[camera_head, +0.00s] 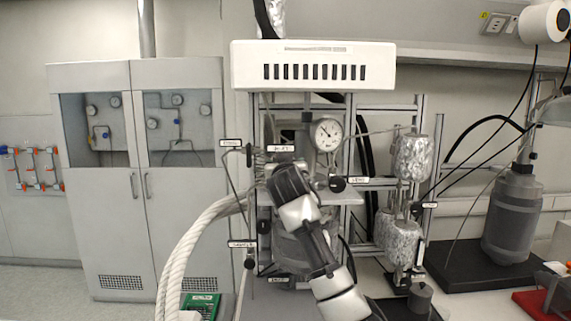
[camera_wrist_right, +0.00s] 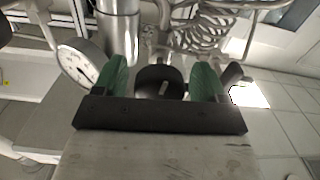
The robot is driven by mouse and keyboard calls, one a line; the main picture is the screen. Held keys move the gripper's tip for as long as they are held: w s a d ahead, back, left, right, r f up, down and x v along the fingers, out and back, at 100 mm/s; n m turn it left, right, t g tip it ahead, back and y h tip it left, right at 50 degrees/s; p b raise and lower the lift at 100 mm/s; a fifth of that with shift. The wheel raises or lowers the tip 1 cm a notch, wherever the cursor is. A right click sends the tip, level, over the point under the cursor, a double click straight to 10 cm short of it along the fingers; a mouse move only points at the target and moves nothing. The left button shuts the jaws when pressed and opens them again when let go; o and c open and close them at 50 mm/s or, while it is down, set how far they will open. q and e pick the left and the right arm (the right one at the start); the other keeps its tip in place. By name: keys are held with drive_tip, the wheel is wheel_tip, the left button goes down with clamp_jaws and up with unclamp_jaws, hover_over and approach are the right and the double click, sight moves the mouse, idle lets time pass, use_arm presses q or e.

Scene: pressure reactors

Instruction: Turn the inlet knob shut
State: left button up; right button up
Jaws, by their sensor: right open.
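In the right wrist view a round black knob (camera_wrist_right: 160,84) with a light pointer mark sits between the two green fingers of my right gripper (camera_wrist_right: 160,76). The fingers are open, one on each side of the knob, with a visible gap on both sides. In the head view my right arm reaches up to the front of the reactor, and its wrist (camera_head: 291,190) hides this knob and the fingers. A small label (camera_head: 281,148) shows just above; its text is too small to read surely. My left gripper is not in view.
A pressure gauge (camera_head: 326,134) is close to the right of my wrist, with another black knob (camera_head: 337,184) below it. Foil-wrapped cylinders (camera_head: 412,158) stand further right. A thick white hose (camera_head: 190,250) hangs at the left. A coiled metal tube (camera_wrist_right: 205,25) is near the fingers.

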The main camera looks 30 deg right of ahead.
drive_tip(key=c, duration=0.9)
drive_tip(key=shift+f+m+b, duration=0.2)
drive_tip(key=shift+m+b, duration=1.45)
drive_tip(key=shift+m, duration=0.05)
drive_tip(key=m+b, duration=0.2)
drive_tip(key=m, duration=0.1)
drive_tip(key=shift+m, duration=0.3)
drive_tip(key=shift+r+m, duration=0.1)
drive_tip(key=shift+m, duration=0.8)
drive_tip(key=m+b, duration=0.1)
drive_tip(key=m, duration=0.1)
drive_tip(key=shift+m, duration=0.3)
drive_tip(key=m, duration=0.2)
drive_tip(key=shift+m, duration=0.3)
drive_tip(key=shift+s+d+m+p, duration=0.1)
drive_tip(key=shift+m+p, duration=0.4)
drive_tip(key=shift+m, duration=1)
